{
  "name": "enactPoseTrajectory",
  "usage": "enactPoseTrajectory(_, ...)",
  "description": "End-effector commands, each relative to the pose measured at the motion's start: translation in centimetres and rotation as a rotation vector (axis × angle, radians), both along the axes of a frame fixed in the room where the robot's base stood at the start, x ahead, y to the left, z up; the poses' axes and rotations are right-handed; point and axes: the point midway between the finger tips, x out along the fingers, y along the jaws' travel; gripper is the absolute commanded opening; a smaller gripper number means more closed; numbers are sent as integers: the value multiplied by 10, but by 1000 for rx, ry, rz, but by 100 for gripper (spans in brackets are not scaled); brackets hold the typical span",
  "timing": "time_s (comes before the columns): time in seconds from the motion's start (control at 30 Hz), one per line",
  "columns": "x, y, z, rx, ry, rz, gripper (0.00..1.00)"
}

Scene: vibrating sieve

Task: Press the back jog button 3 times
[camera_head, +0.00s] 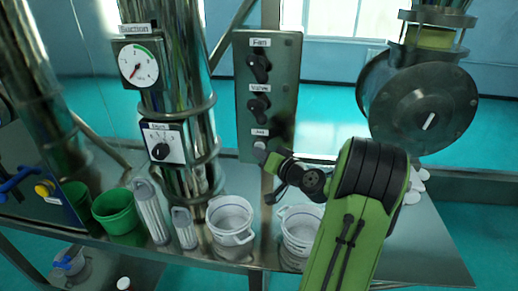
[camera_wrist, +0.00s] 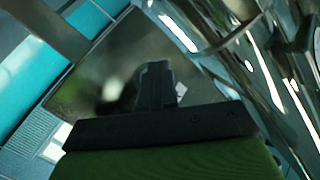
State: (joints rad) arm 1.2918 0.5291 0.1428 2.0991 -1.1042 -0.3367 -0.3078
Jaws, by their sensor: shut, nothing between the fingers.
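A small pale round button (camera_head: 259,147) sits under the lowest label. My gripper (camera_head: 267,159) is shut and empty, with its dark fingertips just below and right of this button. Whether they touch it I cannot tell. In the wrist view my gripper's fingers (camera_wrist: 155,82) are together in front of the blurred panel (camera_wrist: 85,80); the button cannot be made out there.
Two dark knobs, the fan knob (camera_head: 259,66) and the valve knob (camera_head: 258,107), are above the button. A shiny steel column (camera_head: 178,95) stands to the left. White cups (camera_head: 230,220), a green cup (camera_head: 117,212) and a round steel drum (camera_head: 424,108) are nearby.

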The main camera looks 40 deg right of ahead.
Motion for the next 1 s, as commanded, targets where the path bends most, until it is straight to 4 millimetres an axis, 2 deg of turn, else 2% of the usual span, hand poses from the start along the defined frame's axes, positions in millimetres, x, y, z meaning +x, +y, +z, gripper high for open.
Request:
enactPoseTrajectory(0.33, 0, 0, 0, -2, 0, -1, 0)
enactPoseTrajectory(0.67, -11, 14, -2, -2, -1, -2, 0)
enactPoseTrajectory(1.0, -13, 17, -1, -2, -1, 0, 0)
